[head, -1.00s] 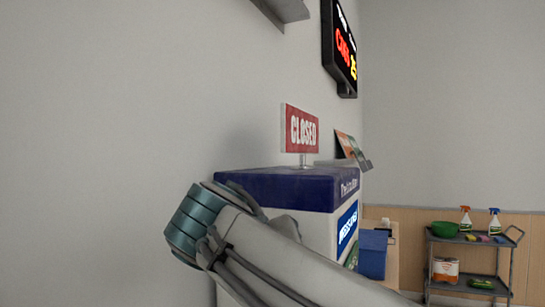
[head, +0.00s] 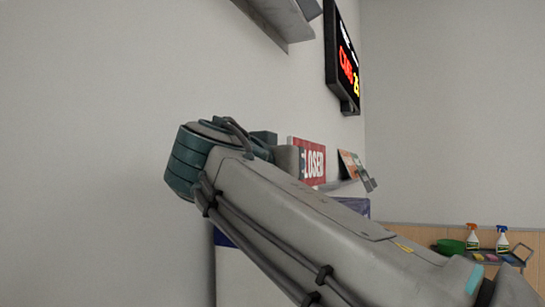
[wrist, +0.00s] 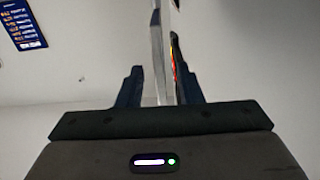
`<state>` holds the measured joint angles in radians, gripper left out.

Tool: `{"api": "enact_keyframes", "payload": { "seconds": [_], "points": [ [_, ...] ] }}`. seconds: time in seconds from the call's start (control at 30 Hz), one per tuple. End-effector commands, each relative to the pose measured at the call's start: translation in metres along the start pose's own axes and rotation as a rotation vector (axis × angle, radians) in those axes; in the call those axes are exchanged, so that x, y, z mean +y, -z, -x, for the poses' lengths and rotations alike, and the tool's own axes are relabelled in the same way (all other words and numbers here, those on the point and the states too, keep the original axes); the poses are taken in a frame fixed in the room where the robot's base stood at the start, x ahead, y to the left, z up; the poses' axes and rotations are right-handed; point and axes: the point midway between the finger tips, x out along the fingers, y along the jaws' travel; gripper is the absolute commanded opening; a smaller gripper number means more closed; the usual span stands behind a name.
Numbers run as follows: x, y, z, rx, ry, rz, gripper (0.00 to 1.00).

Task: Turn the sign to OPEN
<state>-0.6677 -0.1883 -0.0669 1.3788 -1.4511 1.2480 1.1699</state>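The red sign (head: 313,160) with white letters shows its CLOSED face in the head view. A thin pale upright panel (wrist: 160,55), which looks like the sign seen edge-on, stands between the fingers. I cannot tell whether either finger touches it. In the head view my gripper is mostly hidden behind my wrist.
A blue-topped stand (head: 354,205) is largely covered by my arm. Leaflets (head: 352,166) are beyond the sign. A lit display (head: 343,62) and a grey bracket (head: 283,15) are overhead. A cart with spray bottles (head: 473,237) stands far right. The left wall is close.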

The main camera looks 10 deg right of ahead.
Motion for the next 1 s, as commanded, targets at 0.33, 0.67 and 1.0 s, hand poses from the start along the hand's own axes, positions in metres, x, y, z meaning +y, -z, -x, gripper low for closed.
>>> {"api": "enact_keyframes", "payload": {
  "seconds": [0.33, 0.67, 1.0],
  "points": [
    [0.001, 0.002, -0.054, -0.001, -0.003, 0.002, 0.33],
    [0.001, 0.0, -0.061, -0.001, -0.002, 0.0, 0.33],
    [0.002, 0.0, -0.061, -0.001, -0.003, 0.001, 0.0]
  ]
}}
